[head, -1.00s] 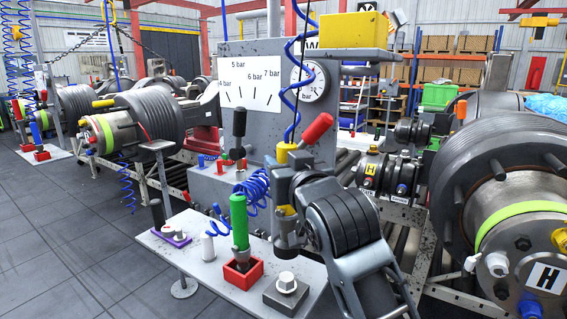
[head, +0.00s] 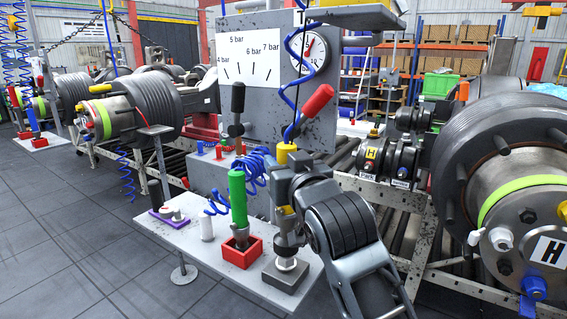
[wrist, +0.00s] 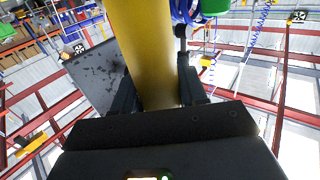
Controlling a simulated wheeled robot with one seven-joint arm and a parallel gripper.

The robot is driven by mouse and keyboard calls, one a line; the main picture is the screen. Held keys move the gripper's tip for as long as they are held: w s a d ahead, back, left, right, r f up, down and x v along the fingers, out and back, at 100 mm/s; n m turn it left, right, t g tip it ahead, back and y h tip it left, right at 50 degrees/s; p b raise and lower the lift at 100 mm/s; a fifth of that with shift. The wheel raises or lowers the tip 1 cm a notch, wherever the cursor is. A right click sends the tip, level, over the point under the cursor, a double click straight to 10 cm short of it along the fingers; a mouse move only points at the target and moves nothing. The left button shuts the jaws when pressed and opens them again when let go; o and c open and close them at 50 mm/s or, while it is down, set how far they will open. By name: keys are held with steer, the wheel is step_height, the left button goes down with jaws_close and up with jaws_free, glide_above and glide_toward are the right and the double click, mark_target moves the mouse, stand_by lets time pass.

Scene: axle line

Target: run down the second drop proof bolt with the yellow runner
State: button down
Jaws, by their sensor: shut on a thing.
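My gripper (head: 286,205) is shut on the yellow runner and holds it upright over the front of the bench. The runner's yellow top (head: 286,147) shows above my gripper in the head view, and its yellow body (wrist: 145,50) fills the gap between the fingers in the wrist view. The runner's lower end meets the pale proof bolt (head: 287,265) in the dark grey block (head: 290,277). Only part of the bolt shows; whether the socket is fully seated around its head I cannot tell.
A green-handled tool (head: 238,197) stands in a red holder (head: 241,250) left of the block. A red-handled lever (head: 315,103) and coiled blue hose (head: 255,170) are close behind my gripper. A white post (head: 206,225) and purple plate (head: 160,218) are at the bench's left.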

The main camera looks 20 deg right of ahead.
steer(key=shift+f+b, duration=1.35)
steer(key=shift+f, duration=0.9)
stand_by(2.5)
